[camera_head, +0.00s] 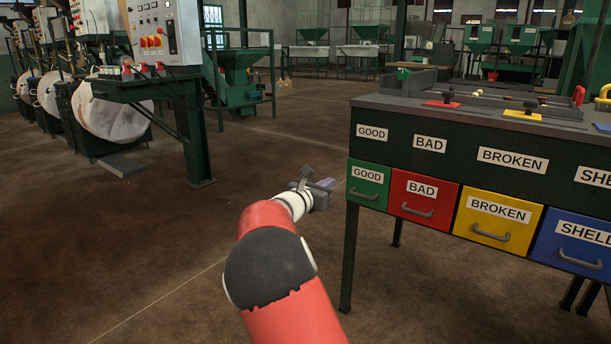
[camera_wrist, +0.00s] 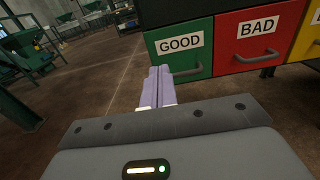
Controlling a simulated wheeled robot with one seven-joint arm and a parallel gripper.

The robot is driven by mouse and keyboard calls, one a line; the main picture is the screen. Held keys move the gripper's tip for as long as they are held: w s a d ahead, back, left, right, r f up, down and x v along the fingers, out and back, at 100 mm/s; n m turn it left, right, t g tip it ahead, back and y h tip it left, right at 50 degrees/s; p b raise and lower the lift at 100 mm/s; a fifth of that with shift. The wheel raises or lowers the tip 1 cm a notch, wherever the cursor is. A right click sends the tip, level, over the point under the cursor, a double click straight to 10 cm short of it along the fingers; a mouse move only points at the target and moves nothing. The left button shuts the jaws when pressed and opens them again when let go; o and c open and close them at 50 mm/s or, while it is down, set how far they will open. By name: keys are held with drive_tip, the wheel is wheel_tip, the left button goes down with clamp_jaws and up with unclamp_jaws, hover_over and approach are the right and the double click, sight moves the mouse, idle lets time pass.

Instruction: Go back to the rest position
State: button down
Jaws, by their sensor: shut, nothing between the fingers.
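My gripper (camera_head: 326,184) is at the end of my red arm, over the open floor to the left of the sorting table (camera_head: 352,240). In the wrist view its two pale purple fingers (camera_wrist: 160,86) lie together, shut with nothing between them. The fingertips appear just in front of the green GOOD drawer (camera_wrist: 182,58) in that view; I cannot tell the exact gap. The head view shows the gripper apart from the green drawer (camera_head: 369,190).
The table also has a red BAD drawer (camera_head: 424,203), a yellow BROKEN drawer (camera_head: 497,222) and a blue SHELL drawer (camera_head: 573,248), all shut. The brown floor (camera_head: 120,240) between is clear.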

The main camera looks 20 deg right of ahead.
drive_tip(key=s+d+m+g+y+p, duration=0.35)
drive_tip(key=s+m+g+y, duration=0.25)
drive_tip(key=s+m, duration=1.15)
drive_tip(key=s+a+m+y+p, duration=0.1)
drive_tip(key=s+a+m+y, duration=0.1)
drive_tip(key=s+a, duration=0.3)
drive_tip(key=s+a+m+y+p, duration=0.1)
drive_tip(key=s+a+m+y, duration=0.2)
drive_tip(key=s, duration=1.1)
drive_tip(key=s+a+m+y+p, duration=0.1)
drive_tip(key=s+a+m+y, duration=0.2)
drive_tip(key=s+a, duration=0.4)
drive_tip(key=shift+s+a+t, duration=0.3)
drive_tip(key=shift+s+a, duration=0.05)
drive_tip(key=shift+s, duration=0.85)
